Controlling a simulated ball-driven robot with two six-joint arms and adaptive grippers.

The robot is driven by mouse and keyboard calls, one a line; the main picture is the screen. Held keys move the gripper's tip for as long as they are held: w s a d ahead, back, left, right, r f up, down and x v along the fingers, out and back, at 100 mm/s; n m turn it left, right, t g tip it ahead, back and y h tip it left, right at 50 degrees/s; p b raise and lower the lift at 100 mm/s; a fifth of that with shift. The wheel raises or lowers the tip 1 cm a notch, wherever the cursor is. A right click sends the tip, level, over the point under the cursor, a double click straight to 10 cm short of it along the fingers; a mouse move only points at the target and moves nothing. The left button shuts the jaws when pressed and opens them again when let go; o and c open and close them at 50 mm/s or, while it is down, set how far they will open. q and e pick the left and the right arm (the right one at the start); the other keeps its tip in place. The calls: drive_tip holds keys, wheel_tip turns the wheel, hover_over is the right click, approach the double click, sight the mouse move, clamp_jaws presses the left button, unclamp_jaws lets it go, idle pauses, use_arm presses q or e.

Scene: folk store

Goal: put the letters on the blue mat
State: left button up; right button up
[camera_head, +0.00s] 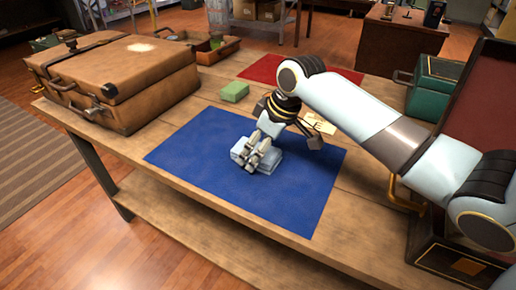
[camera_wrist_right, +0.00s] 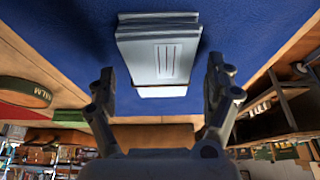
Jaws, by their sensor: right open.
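A light blue-grey bundle of letters (camera_head: 240,153) lies on the blue mat (camera_head: 200,160), near its middle. In the right wrist view the bundle (camera_wrist_right: 158,50) shows dark stripes on its pale face, with blue mat around it. My right gripper (camera_head: 258,158) is low over the bundle. In the wrist view its open fingers (camera_wrist_right: 161,78) stand to either side of the bundle's near end, with gaps visible. The fingers partly cover the bundle in the head view. My left gripper is not in view.
A brown suitcase (camera_head: 130,75) stands at the table's left. A green block (camera_head: 235,91) and a pale card (camera_head: 318,123) lie behind the blue mat. A red mat (camera_head: 262,70) is farther back. A green case (camera_head: 432,90) stands at right. The mat's front is clear.

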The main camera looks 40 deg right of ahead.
drive_tip(key=p+v, duration=0.1)
drive_tip(key=v, duration=1)
drive_tip(key=shift+s, duration=0.2)
drive_tip(key=shift+d+r, duration=0.1)
